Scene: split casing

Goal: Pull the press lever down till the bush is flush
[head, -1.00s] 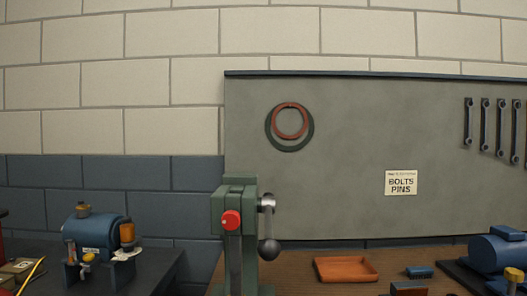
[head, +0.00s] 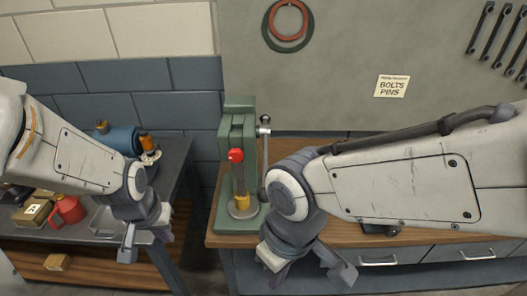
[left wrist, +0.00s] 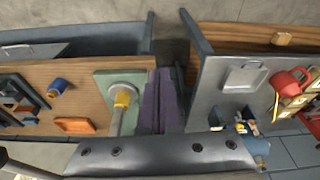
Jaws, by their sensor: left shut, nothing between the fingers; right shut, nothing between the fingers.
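The green press (head: 238,118) stands on the wooden bench. It has a red knob (head: 236,155) on its front. My right gripper (head: 305,266) is shut and empty, in front of the bench, below and right of the press.
An orange tray (left wrist: 75,125) lies on the bench. A gap separates the two tables.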

